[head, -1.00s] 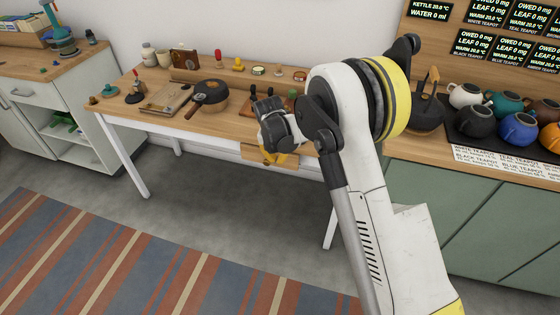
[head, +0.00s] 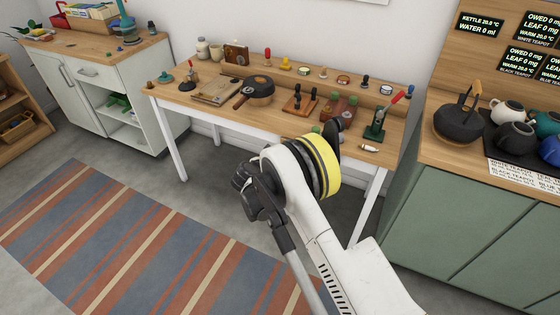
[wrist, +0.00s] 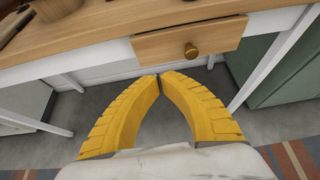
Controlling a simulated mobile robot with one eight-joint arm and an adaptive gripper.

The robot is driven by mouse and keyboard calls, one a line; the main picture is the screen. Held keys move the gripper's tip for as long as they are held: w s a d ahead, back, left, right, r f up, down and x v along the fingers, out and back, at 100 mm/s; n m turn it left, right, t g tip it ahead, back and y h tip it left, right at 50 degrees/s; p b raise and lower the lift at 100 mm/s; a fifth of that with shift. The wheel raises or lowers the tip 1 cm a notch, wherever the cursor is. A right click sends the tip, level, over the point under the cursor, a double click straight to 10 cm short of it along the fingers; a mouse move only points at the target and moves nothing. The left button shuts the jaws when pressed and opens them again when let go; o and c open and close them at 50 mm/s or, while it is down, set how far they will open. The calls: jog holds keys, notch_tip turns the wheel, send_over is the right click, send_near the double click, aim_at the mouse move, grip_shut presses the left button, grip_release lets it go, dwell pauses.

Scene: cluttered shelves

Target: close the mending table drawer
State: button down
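The mending table (head: 215,112) is a wooden-topped table with white legs. Its drawer has a light wood front (wrist: 160,47) with a round brass-coloured knob (wrist: 190,50), seen in the wrist view under the tabletop edge. The front lies close to that edge; I cannot tell whether any gap is left behind it. In the head view my arm hides the drawer. My gripper (wrist: 159,76) has two yellow fingers with tips together and nothing between them. They are in front of and below the drawer front, apparently apart from it. The fingers are hidden in the head view.
Tools and a dark pan (head: 258,92) stand on the tabletop. A green cabinet (head: 440,205) with a kettle (head: 457,125) and teapots is at the right. A white cabinet (head: 130,98) is at the left. A striped rug (head: 150,235) lies on open floor.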

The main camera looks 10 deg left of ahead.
jog(key=w+r+b+x, duration=0.1)
jog(key=b+x, duration=0.3)
jog(key=x, duration=0.7)
jog(key=shift+r, duration=0.35)
jog(key=shift+d+r, duration=0.1)
jog(key=shift+d, duration=0.1)
